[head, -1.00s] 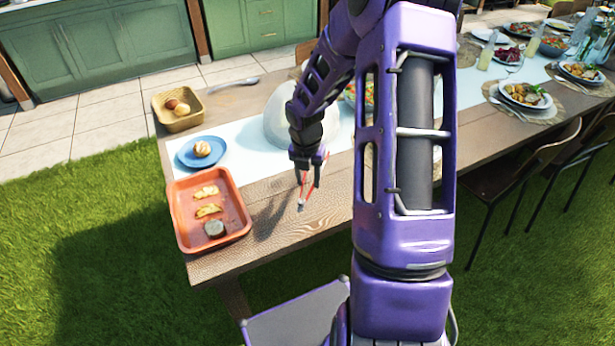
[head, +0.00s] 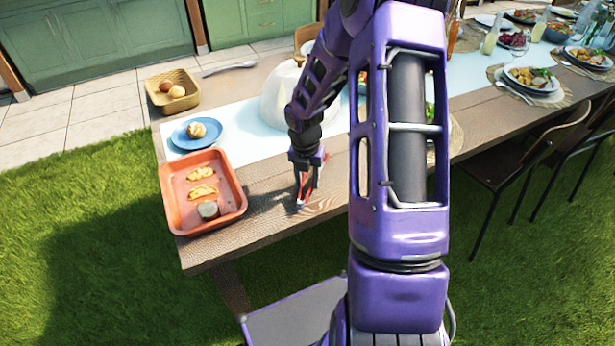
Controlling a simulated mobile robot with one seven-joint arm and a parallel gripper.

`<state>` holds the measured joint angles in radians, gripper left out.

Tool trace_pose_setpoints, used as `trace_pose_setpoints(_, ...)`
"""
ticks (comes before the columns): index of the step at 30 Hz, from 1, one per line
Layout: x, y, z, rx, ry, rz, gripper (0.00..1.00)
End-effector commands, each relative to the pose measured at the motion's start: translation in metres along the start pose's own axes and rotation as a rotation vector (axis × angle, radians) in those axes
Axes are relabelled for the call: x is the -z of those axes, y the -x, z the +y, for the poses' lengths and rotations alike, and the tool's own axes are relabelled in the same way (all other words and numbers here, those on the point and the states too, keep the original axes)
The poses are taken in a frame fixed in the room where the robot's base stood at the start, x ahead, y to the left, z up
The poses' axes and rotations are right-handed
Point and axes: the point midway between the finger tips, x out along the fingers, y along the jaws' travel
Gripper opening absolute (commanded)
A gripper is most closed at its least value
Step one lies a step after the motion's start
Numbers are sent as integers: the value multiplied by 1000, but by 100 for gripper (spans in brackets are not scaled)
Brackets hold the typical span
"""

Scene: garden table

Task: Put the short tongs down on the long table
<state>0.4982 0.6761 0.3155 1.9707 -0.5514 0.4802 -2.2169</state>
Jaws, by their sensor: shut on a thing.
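The short tongs (head: 301,196), red with a grey tip, hang tip-down in my gripper (head: 305,174). My gripper is shut on them over the bare wood near the front edge of the long table (head: 262,222). The tip of the tongs is at or just above the tabletop; I cannot tell whether it touches. The upper part of the tongs is hidden by the gripper fingers.
An orange tray (head: 226,166) with food pieces and a dark round item lies left of the gripper. Behind are a blue plate (head: 180,139) with a bun, a basket (head: 157,98), a spoon (head: 228,68) and a pale dome (head: 277,103). Bare wood lies between tray and gripper.

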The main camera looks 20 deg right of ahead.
Motion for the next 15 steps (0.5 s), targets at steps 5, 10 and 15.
trace_pose_setpoints(5,0,-2,0,0,0,-1,36)
trace_pose_setpoints(10,0,-2,0,0,0,-1,51)
trace_pose_setpoints(15,0,-2,0,0,0,-1,79)
